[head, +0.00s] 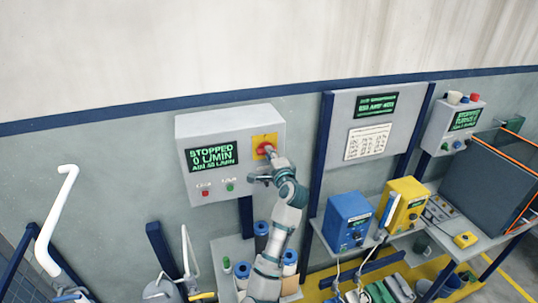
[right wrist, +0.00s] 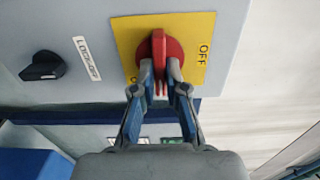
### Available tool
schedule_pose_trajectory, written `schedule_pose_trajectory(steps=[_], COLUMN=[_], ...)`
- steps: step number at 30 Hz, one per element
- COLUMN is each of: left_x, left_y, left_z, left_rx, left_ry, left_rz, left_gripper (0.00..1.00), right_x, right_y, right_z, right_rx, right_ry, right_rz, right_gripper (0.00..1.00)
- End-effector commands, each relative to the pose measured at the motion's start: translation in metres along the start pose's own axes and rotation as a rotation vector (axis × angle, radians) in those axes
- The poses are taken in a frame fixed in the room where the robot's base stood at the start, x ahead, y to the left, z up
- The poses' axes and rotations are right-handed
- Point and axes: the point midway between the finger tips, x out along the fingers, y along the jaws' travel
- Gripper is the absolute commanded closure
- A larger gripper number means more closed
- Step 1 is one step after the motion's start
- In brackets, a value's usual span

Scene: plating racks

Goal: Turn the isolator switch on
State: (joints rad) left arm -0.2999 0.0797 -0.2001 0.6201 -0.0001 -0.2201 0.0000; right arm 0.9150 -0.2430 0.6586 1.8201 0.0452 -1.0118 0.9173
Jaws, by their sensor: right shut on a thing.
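The isolator switch is a red rotary handle (head: 265,149) on a yellow plate (head: 258,140), at the right of a grey control box (head: 230,123). In the right wrist view the red handle (right wrist: 158,46) lies along the picture's vertical, on the yellow plate (right wrist: 196,30) marked OFF at its right; another mark at lower left is mostly hidden by a finger. My right gripper (right wrist: 160,76) is shut on the lower end of the handle, one finger each side. In the head view my right gripper (head: 266,169) partly hides the handle. My left gripper is not in view.
The box's display (head: 212,155) reads STOPPED, 0 L/MIN. Red (head: 205,193) and green (head: 230,187) buttons sit below it. A black knob (right wrist: 43,66) shows beside the plate in the wrist view. Blue (head: 349,220) and yellow (head: 403,205) units stand on a shelf to the right.

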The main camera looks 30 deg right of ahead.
Motion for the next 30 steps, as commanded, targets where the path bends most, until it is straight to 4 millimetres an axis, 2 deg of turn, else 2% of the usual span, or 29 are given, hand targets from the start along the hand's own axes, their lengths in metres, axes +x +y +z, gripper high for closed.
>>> schedule_pose_trajectory(steps=[1,3,4,6,17,20,30], left_x=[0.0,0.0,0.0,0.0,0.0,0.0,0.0], left_y=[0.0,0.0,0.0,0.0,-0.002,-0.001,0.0], left_z=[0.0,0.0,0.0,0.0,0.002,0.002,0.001], left_rx=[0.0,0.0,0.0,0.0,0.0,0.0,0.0], left_ry=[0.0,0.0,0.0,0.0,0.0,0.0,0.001], left_rz=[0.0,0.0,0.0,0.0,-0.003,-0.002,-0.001], left_gripper=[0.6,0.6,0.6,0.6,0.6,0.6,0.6], right_x=[0.001,0.001,0.001,0.001,-0.004,-0.016,-0.09], right_y=[0.007,0.007,0.007,0.007,0.003,0.003,0.004], right_z=[-0.001,-0.001,-0.001,-0.001,0.0,0.0,0.0], right_rx=[0.002,0.002,0.001,0.001,0.0,0.0,0.0], right_ry=[0.0,0.0,0.0,0.0,0.0,0.001,0.001], right_rz=[0.014,0.014,0.015,0.014,0.006,0.005,0.007], right_gripper=[1.0,1.0,0.8,0.63,0.62,0.62,0.62])
